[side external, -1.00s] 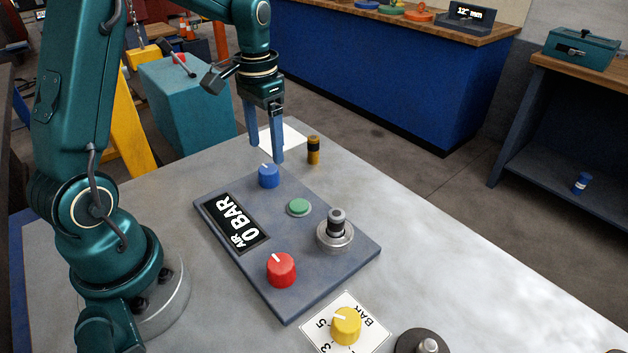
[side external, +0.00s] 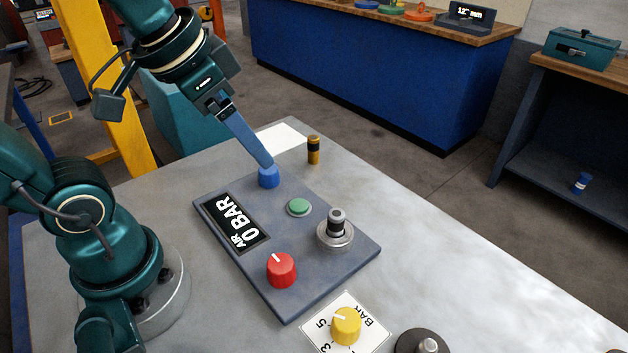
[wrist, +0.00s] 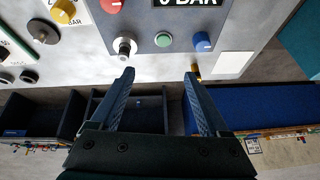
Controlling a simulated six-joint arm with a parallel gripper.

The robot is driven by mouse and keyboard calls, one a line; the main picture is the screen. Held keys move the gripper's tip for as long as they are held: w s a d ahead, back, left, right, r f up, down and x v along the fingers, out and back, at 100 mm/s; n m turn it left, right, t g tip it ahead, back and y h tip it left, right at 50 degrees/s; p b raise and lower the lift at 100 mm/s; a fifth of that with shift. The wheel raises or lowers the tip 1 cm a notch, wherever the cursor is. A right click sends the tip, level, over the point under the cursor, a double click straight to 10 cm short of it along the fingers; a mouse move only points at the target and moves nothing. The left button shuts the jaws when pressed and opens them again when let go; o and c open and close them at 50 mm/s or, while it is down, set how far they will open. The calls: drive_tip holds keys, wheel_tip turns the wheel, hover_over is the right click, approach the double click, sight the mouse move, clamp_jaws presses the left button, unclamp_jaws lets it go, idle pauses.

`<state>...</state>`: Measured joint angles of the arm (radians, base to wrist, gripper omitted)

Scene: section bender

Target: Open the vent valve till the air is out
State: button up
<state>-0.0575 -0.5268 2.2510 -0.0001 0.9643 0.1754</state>
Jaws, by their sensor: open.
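A grey control panel (side external: 262,272) lies on the table with a display (side external: 236,223) reading "AIR 0 BAR". No label in view tells which is the vent valve. My gripper (side external: 268,166) is tilted, its tips overlapping the blue knob's top; touching cannot be told. In the wrist view my gripper (wrist: 160,74) is open and empty, with the blue knob (wrist: 202,41) beyond the right finger.
A black-and-amber cylinder (side external: 313,150) stands behind the panel near a white sheet (side external: 283,135). A yellow knob (side external: 346,325) sits on a marked card in front, beside a dark round base with a metal post (side external: 427,345). The table's right side is mostly clear.

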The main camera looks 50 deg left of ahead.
drive_tip(key=shift+n, duration=0.7)
drive_tip(key=s+f, duration=0.1)
drive_tip(key=s, duration=0.1)
drive_tip(key=s+d+f, duration=0.1)
drive_tip(key=shift+s+f, duration=0.35)
drive_tip(key=shift+s, duration=0.05)
idle(0.4)
